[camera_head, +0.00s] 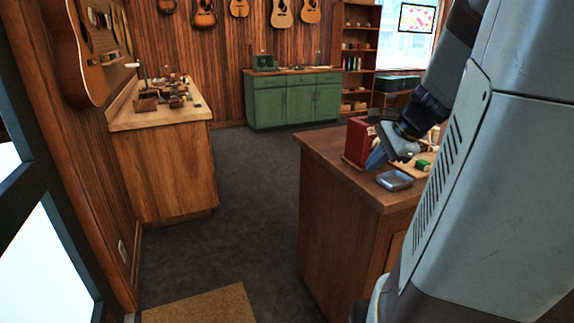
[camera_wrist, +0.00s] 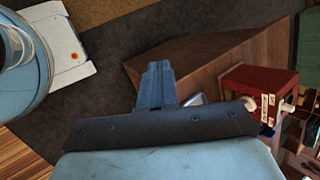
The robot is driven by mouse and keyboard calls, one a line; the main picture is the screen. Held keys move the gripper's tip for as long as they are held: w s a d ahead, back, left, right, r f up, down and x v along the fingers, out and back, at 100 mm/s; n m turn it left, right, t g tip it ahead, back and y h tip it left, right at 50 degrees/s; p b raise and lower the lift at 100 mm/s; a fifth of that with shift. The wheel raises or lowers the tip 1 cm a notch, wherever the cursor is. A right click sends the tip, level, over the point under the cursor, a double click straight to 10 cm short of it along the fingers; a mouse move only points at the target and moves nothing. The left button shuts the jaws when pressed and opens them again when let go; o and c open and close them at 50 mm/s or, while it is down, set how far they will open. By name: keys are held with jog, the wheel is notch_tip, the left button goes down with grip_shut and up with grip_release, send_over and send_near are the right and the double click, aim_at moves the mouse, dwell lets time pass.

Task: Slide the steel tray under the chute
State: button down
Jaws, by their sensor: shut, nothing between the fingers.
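The steel tray (camera_head: 395,180) is a small, shiny, rounded grey piece lying on the brown counter (camera_head: 345,170), near its front edge. In the wrist view only a sliver of the tray (camera_wrist: 196,100) shows beside my fingers. My gripper (camera_head: 375,160) is shut and empty, pointing down just behind and left of the tray; I cannot tell whether it touches. Its closed fingers also show in the wrist view (camera_wrist: 158,68). A red box (camera_head: 357,142) stands behind my gripper, with cream fittings in the wrist view (camera_wrist: 258,90). I cannot clearly make out the chute.
A green block (camera_head: 422,165) lies right of the tray, partly hidden by my arm. A wooden workbench (camera_head: 160,150) with small items stands left, and a green cabinet (camera_head: 295,97) at the back. Dark carpet between them is clear. A brown mat (camera_head: 200,308) lies in front.

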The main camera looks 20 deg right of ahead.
jog(key=s+d+f+m+t+h, duration=0.15)
jog(key=d+f+m, duration=0.25)
jog(key=d+m, duration=0.6)
jog(key=s+d+f+m+t+h, duration=0.1)
jog(key=s+d+f+m+t, duration=0.15)
jog(key=d+m, duration=0.8)
jog(key=n, duration=0.4)
send_near(408, 186)
notch_tip(408, 186, down, 3)
jog(key=w, duration=0.3)
jog(key=shift+f+g, duration=0.25)
jog(key=shift+g, duration=0.15)
jog(key=shift+w, duration=0.7)
